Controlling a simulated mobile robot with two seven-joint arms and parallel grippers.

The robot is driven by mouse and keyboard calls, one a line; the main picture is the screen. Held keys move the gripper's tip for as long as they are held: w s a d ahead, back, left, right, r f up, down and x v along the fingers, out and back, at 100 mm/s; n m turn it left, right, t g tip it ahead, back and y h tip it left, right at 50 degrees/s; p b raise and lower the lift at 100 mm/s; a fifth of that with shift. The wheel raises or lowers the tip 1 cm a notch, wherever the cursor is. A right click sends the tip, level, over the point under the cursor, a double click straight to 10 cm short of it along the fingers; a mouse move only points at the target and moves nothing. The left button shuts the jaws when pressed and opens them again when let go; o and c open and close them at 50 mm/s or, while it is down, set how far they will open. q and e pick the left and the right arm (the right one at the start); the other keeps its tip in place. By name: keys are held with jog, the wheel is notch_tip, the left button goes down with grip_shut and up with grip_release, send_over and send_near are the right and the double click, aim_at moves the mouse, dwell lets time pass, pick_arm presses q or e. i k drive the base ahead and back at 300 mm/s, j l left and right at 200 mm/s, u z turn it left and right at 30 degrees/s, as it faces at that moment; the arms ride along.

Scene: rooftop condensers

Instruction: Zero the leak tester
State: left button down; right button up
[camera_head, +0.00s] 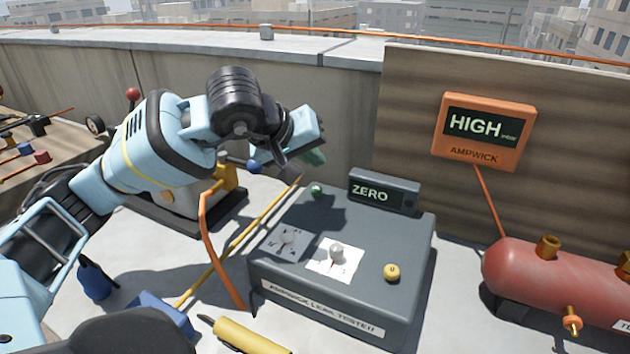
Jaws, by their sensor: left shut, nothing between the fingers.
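The leak tester (400,225) is a grey box labelled "AMPWICK LEAK TESTER" on its front. Its raised display (384,191) reads "ZERO". On its top are a pale round knob (337,251) on a white marked plate, a yellow button (391,272) at the front right, and a small green button or lamp (316,190) at the back left. A shadow lies over the left part of the top. My left gripper (302,150) is shut and empty, above and behind the tester's back left corner, apart from it. Its fingertips are partly hidden. My right gripper is out of view.
An orange gauge (486,130) reading "HIGH" hangs on the board at right. A red tank (550,285) with brass fittings lies right of the tester. A yellow cylinder (245,338) lies in front. An orange hose (212,250) and a yellow rod run along the left.

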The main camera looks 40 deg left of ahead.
aim_at(391, 272)
jog(key=k+j, duration=0.1)
jog(key=k, duration=0.9)
